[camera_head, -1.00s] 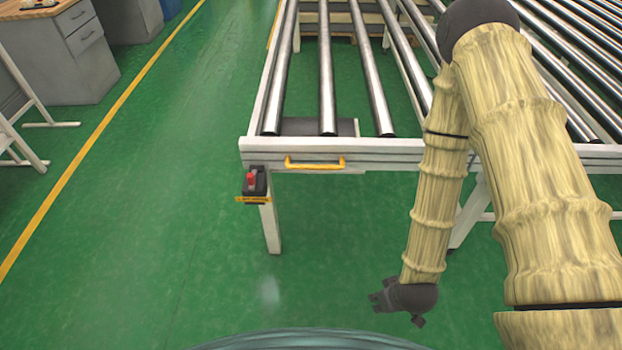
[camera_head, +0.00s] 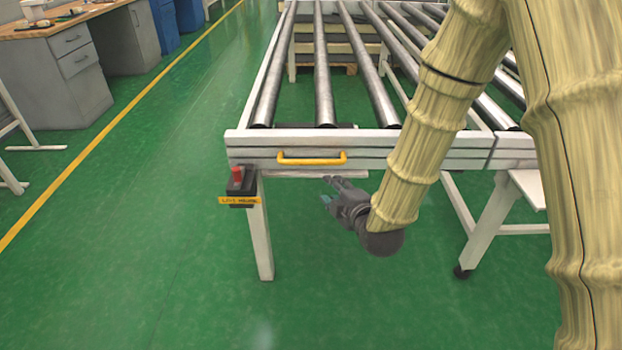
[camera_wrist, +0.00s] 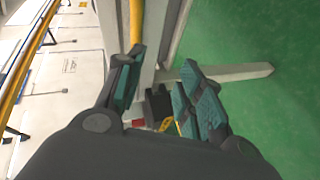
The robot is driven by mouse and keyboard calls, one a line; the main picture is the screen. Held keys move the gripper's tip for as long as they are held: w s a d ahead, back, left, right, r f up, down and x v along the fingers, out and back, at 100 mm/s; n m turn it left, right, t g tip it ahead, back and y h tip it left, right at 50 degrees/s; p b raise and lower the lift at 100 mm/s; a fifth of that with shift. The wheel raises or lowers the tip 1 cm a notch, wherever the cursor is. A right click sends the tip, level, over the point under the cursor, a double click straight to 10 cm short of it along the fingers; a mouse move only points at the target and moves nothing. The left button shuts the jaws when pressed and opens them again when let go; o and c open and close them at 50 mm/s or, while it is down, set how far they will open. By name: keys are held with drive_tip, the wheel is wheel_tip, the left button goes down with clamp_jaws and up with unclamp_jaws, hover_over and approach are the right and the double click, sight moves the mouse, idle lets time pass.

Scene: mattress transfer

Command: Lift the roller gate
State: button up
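The roller gate (camera_head: 250,145) is the white front section of the roller conveyor, with a yellow handle (camera_head: 312,161) on its front face. It lies level with the rollers behind it. My gripper (camera_head: 328,190) is in front of and just below the handle in the head view, apart from it. In the wrist view my gripper (camera_wrist: 160,85) has its two teal-padded fingers spread with nothing between them. A yellow bar, apparently the handle (camera_wrist: 136,22), shows beyond the left finger there.
A black switch box with a red button (camera_head: 238,178) hangs at the gate's left corner; it also shows between the fingers in the wrist view (camera_wrist: 158,103). A white leg (camera_head: 260,235) stands below. Green floor is clear at left; grey desks (camera_head: 60,80) stand beyond a yellow line.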

sight(313, 163)
drive_tip(key=w+a+b, duration=0.1)
drive_tip(key=w+a, duration=0.1)
drive_tip(key=w, duration=0.1)
drive_tip(key=w+a+n+b, duration=0.1)
drive_tip(key=w+a, duration=0.1)
drive_tip(key=w, duration=0.2)
drive_tip(key=w+a+n+t+b, duration=0.1)
drive_tip(key=w, duration=0.3)
drive_tip(key=shift+w+a+r+y, duration=0.25)
drive_tip(key=shift+a+r+y, duration=0.05)
drive_tip(key=shift+a+y, duration=0.1)
clamp_jaws()
